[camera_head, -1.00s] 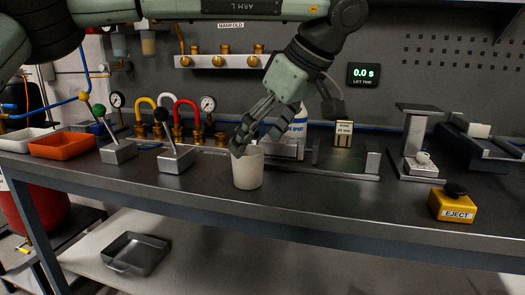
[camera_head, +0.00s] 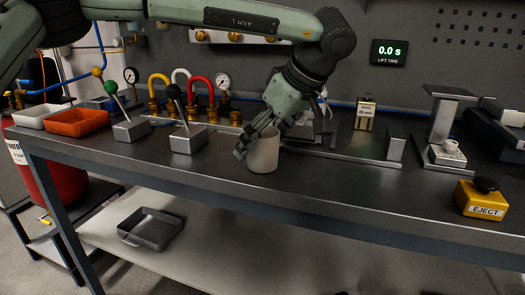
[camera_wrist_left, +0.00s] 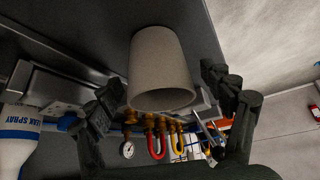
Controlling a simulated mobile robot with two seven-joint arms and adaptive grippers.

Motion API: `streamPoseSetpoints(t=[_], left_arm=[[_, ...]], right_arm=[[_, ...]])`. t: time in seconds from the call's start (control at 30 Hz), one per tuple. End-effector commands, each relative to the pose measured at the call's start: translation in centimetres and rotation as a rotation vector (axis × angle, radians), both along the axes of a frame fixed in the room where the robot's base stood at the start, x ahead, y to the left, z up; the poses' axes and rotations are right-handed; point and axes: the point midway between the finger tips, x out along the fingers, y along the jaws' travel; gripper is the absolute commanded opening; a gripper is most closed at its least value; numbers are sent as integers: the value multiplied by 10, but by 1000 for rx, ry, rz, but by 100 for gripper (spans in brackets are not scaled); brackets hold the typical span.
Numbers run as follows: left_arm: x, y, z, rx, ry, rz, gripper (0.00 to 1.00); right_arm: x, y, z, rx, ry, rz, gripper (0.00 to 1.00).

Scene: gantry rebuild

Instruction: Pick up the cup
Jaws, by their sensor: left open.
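A plain pale cup (camera_head: 263,154) stands upright on the dark bench top (camera_head: 330,185), near its front edge. My left gripper (camera_head: 262,138) reaches down over it from behind, its fingers open. One finger shows at the cup's left side; the other is partly hidden behind the cup and hand. In the left wrist view the cup (camera_wrist_left: 160,62) appears upside down between the spread fingers (camera_wrist_left: 165,92), with visible gaps on both sides. My right gripper is not in view.
Two lever boxes (camera_head: 188,140) stand left of the cup, with orange (camera_head: 76,123) and white trays beyond. A metal rail (camera_head: 345,157) runs behind and right. A yellow EJECT button box (camera_head: 481,199) sits at right. A spray bottle (camera_wrist_left: 20,135) shows in the wrist view.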

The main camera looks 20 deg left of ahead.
Motion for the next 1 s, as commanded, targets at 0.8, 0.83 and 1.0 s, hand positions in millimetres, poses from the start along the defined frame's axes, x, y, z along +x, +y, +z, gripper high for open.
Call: streamPoseSetpoints(t=[0.8,0.83,1.0], left_arm=[[0,0,3,1,-1,1,30],[0,0,4,0,-2,0,30],[0,-1,20,-1,-2,0,30]], right_arm=[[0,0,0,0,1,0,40],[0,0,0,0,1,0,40],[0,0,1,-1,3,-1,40]])
